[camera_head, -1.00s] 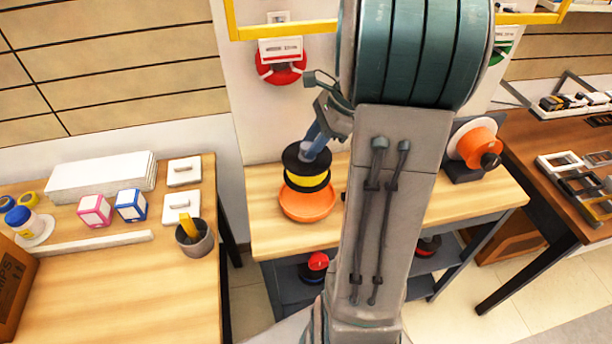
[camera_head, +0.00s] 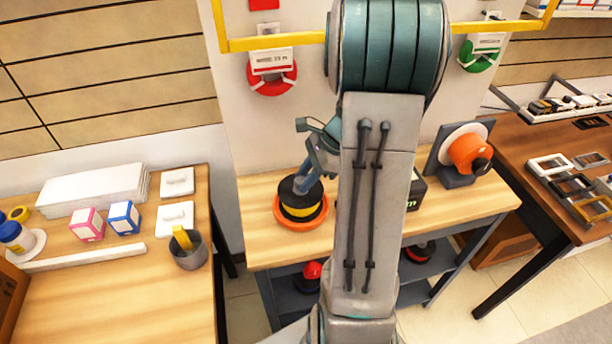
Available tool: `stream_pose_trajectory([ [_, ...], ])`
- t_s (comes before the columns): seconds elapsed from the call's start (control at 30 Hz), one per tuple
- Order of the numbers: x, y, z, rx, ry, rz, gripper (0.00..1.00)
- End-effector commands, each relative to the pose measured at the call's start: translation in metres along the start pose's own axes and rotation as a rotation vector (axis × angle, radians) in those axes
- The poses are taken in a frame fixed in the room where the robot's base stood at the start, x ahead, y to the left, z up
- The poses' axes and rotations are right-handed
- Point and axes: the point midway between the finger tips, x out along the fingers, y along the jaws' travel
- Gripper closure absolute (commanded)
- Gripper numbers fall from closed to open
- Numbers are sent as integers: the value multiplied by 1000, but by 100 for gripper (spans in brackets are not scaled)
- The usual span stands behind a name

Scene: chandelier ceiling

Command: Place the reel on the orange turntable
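The reel (camera_head: 302,206), black with a yellow band, sits upright over the orange turntable (camera_head: 287,224) on the wooden bench. The turntable's orange rim shows all around the reel's lower edge, and no gap shows between them. My gripper (camera_head: 303,187) points down at the top middle of the reel, with its blue-grey fingers at the hub. The fingertips are small and partly hidden, so I cannot tell whether they still grip the reel.
My arm hides the middle of the bench (camera_head: 262,252). An orange spool on a dark stand (camera_head: 467,153) is at the bench's right. Red and green rings hang on the panel behind. A left table (camera_head: 120,285) holds boxes and a grey cup (camera_head: 190,250).

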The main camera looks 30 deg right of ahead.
Motion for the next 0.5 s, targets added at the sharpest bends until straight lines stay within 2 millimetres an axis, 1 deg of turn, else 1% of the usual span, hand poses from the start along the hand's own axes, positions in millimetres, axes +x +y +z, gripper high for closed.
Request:
stream_pose_trajectory([
  [0.03, 0, 0, 0, 0, 0, 1, 60],
  [0.07, 0, 0, 0, 0, 0, 1, 52],
  [0.37, -1, 0, 1, 0, 0, 0, 52],
  [0.47, -7, 0, 2, 1, 1, -2, 52],
  [0.5, -11, -1, 1, 1, 1, -3, 52],
])
